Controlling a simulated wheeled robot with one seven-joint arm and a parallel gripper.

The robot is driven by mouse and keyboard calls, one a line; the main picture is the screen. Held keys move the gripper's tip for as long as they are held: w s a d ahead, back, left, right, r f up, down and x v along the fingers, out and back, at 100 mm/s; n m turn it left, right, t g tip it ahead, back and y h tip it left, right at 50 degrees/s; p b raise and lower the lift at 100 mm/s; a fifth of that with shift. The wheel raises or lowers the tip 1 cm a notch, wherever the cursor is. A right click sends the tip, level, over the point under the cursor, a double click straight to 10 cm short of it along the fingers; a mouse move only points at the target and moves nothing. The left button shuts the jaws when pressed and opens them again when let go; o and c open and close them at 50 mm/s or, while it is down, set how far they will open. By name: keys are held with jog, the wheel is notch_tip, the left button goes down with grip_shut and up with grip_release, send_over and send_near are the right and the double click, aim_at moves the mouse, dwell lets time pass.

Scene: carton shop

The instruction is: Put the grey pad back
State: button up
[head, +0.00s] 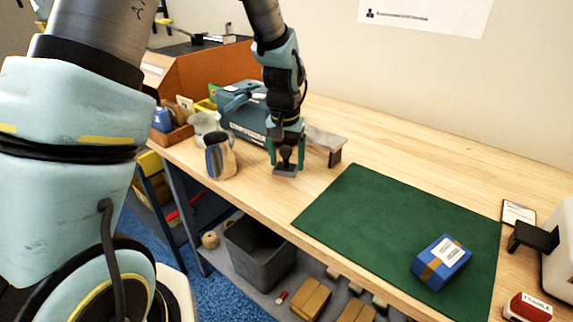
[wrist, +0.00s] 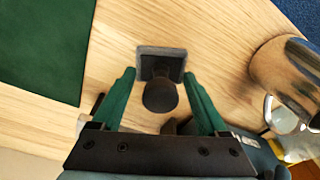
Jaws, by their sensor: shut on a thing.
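The grey pad (head: 285,171) is a small square block with a black knob handle (wrist: 160,96). It is at the table's left part, between the metal pitcher and the green mat. My gripper (head: 286,155) points down over it, its green fingers on either side. In the wrist view my gripper (wrist: 160,78) is shut on the pad's handle, and the grey plate (wrist: 161,52) shows beyond the knob. The pad is at or just above the wood; I cannot tell whether it touches.
A metal pitcher (head: 220,158) stands close left of the pad. A teal case (head: 242,112) and a small grey-topped wooden stand (head: 325,143) are behind. The green mat (head: 350,205) bears a blue box (head: 440,262). Bare wood lies behind the mat.

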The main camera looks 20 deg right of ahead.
aim_at(287, 162)
jog(key=shift+f, duration=1.3)
jog(key=shift+f, duration=0.1)
jog(key=shift+f, duration=0.15)
jog(key=o, duration=1.3)
jog(key=shift+o, duration=0.2)
jog(key=shift+r, duration=0.2)
jog(key=r, duration=0.4)
jog(key=r+b, duration=0.1)
jog(key=r, duration=0.3)
jog(key=s+r+b, duration=0.1)
jog(key=r, duration=0.3)
jog(key=shift+s+a, duration=0.1)
jog(key=shift+a, duration=0.3)
jog(key=s+a+f+n, duration=0.1)
jog(key=a+n, duration=0.2)
jog(key=a, duration=1.2)
jog(key=s+a+f+n, duration=0.2)
jog(key=a+n, duration=0.1)
jog(key=a, duration=1.2)
jog(key=shift+s+n+y, duration=0.3)
